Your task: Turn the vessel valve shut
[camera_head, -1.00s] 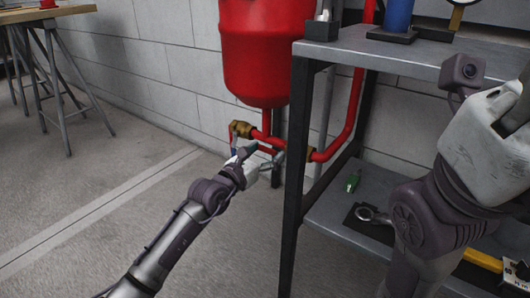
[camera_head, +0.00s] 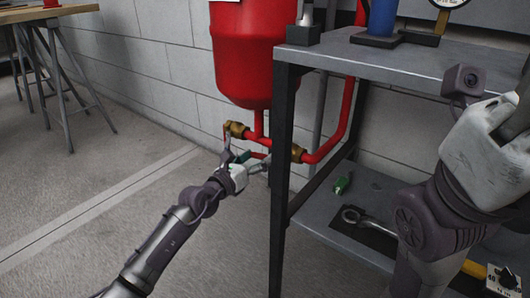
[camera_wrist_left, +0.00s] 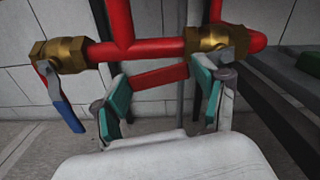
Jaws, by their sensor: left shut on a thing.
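The red vessel (camera_head: 248,60) hangs at the wall above a red pipe with two brass valves. The left brass valve (camera_head: 236,130) has a blue lever, which hangs down in the left wrist view (camera_wrist_left: 66,108). The right brass valve (camera_head: 293,153) shows a red lever in the left wrist view (camera_wrist_left: 160,76), lying slightly tilted below the pipe. My left gripper (camera_head: 249,163) is shut on this red lever, with its teal pads at both sides of it (camera_wrist_left: 160,88). My right gripper (camera_head: 508,110) is empty-looking at the right edge; its fingers are cut off.
A grey shelf unit (camera_head: 420,68) stands right of the valves, its front post (camera_head: 281,200) close to my left gripper. Its lower shelf holds a wrench (camera_head: 353,215) and a small green item (camera_head: 342,185). A trestle table (camera_head: 45,15) stands far left. Open floor lies left.

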